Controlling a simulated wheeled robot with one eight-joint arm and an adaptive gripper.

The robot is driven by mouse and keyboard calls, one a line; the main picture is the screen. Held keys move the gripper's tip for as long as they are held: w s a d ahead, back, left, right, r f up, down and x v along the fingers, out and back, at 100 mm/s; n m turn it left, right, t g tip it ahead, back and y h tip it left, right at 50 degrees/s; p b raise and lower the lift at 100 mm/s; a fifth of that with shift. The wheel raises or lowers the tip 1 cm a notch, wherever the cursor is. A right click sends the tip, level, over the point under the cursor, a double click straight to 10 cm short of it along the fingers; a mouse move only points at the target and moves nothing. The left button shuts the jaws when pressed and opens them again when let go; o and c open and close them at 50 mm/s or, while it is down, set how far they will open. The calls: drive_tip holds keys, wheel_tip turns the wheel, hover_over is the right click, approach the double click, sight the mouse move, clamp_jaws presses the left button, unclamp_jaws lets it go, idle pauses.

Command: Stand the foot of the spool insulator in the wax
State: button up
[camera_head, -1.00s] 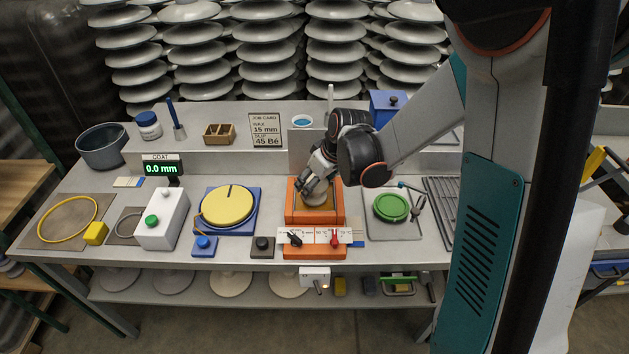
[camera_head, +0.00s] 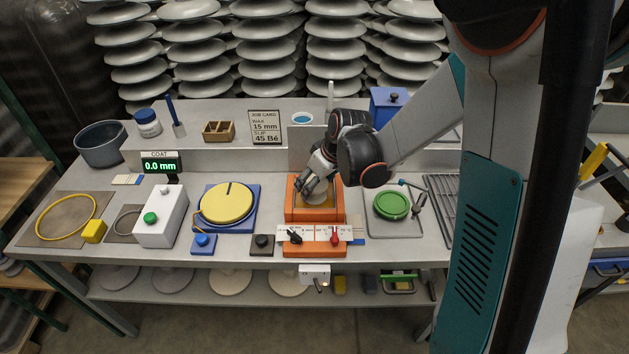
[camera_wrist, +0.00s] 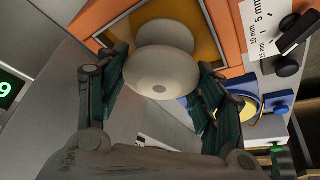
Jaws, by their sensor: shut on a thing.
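The spool insulator is a pale, rounded ceramic piece with two bulges; it shows between my fingers in the wrist view (camera_wrist: 158,78) and as a small pale shape under my gripper in the head view (camera_head: 316,197). My gripper (camera_head: 308,185) is shut on it, with a dark green finger pad on each side in the wrist view (camera_wrist: 160,100). The wax is the amber-brown surface in the orange wax bath (camera_head: 333,227); it shows beyond the insulator in the wrist view (camera_wrist: 196,18). The insulator is over the wax; whether its foot touches is hidden.
A white scale strip with black and red knobs (camera_head: 314,234) crosses the bath's front. A yellow turntable (camera_head: 227,203) stands left, and a green disc (camera_head: 391,205) on a tray right. The job card (camera_head: 265,127) reads wax 15 mm. The coat display (camera_head: 161,165) reads 0.0 mm.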

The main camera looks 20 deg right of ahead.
drive_tip(key=shift+f, duration=0.3)
drive_tip(key=shift+r, duration=0.15)
idle(1.6)
drive_tip(key=shift+r+p, duration=3)
drive_tip(key=shift+r, duration=1.35)
